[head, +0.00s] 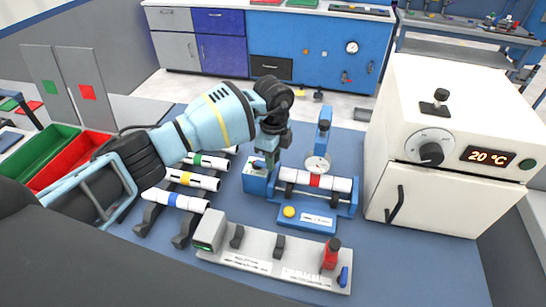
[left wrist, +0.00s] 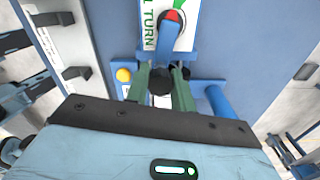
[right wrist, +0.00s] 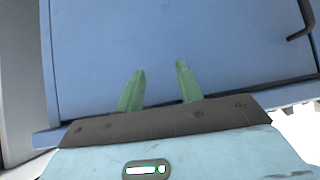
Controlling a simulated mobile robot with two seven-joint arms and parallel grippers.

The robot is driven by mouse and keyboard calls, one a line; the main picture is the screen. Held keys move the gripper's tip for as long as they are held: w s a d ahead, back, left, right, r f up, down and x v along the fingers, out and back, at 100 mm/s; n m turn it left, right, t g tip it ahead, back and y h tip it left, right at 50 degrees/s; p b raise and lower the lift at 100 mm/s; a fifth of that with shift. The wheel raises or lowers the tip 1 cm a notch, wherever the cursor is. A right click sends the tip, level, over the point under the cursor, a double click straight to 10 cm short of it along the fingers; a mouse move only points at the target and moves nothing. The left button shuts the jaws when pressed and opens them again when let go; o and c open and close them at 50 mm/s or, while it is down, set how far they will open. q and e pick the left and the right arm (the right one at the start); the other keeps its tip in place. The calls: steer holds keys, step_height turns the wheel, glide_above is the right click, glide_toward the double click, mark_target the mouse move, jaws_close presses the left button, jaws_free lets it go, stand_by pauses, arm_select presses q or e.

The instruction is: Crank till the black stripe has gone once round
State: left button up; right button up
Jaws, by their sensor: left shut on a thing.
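The blue roller stand (head: 328,223) holds a white pipe with a red band (head: 315,181). No black stripe on it can be made out. My left gripper (head: 270,158) is at the stand's left end, over the crank. In the left wrist view its green fingers (left wrist: 160,80) are shut on the crank's black knob (left wrist: 160,82). The blue crank arm (left wrist: 170,45) runs from the knob up to a red and black hub (left wrist: 173,16), in front of a label reading "TURN". My right gripper (right wrist: 158,88) is open and empty above a plain blue surface; it is outside the head view.
Pipes with green, yellow and blue bands (head: 178,201) lie on a rack to the left. A grey fixture (head: 270,262) stands in front. A white oven (head: 450,140) stands close on the right. Green and red bins (head: 45,150) are at the far left.

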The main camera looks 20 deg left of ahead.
arm_select(q)
steer(key=o, duration=1)
steer(key=shift+r, duration=3.9)
